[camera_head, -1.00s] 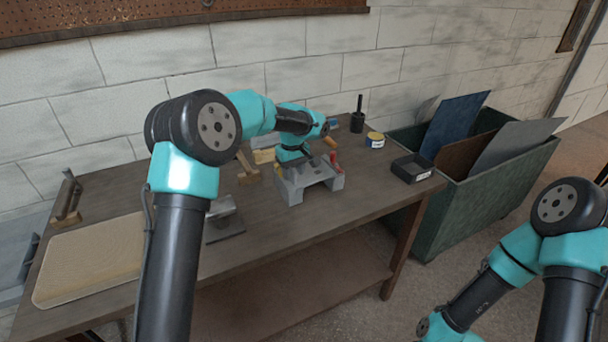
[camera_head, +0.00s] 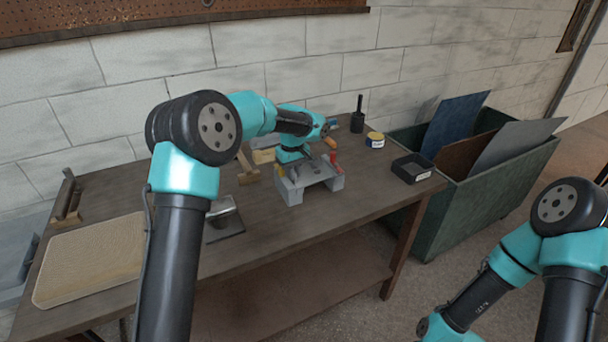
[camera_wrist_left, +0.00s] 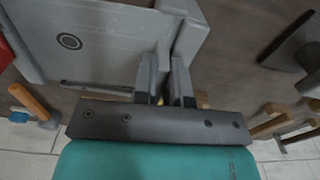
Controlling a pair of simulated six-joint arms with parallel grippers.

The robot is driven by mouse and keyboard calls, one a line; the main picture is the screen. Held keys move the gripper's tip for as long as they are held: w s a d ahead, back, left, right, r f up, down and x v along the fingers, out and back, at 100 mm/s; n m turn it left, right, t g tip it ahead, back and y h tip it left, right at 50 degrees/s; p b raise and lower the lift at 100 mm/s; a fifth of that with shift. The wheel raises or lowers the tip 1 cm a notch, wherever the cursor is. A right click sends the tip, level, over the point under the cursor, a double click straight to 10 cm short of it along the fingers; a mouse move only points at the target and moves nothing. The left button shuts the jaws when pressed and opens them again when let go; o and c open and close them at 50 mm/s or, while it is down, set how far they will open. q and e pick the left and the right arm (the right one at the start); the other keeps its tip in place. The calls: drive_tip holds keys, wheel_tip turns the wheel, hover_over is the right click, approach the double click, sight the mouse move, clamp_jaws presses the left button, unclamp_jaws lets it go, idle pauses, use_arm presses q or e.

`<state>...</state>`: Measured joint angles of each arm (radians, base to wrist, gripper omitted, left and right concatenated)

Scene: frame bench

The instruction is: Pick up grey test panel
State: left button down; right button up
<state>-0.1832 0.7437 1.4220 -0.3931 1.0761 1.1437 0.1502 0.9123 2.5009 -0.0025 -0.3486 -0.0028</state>
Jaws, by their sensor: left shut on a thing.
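A light grey piece (camera_head: 325,179) with short legs stands on the bench; I take it as the grey test panel, though its shape is partly hidden. In the left wrist view the grey piece (camera_wrist_left: 110,45) is a broad flat face with a ring mark. My left gripper (camera_wrist_left: 166,76) is shut on a thin grey part at its edge. In the head view my left gripper (camera_head: 291,164) is low at the back left of the piece, its fingertips mostly hidden. My right gripper is out of view; only its arm shows at the lower right.
A green bin (camera_head: 491,197) at the right holds a blue sheet (camera_head: 455,120), a brown one and a grey sheet (camera_head: 515,143). A black tray (camera_head: 412,168), a small tin (camera_head: 375,140) and wooden-handled tools surround the piece. A tan mat (camera_head: 90,260) lies at the left.

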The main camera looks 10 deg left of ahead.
use_arm(q)
drive_tip(key=shift+r, duration=0.1)
idle(0.4)
wheel_tip(320, 180, up, 10)
drive_tip(key=shift+f, duration=0.1)
idle(0.4)
idle(0.5)
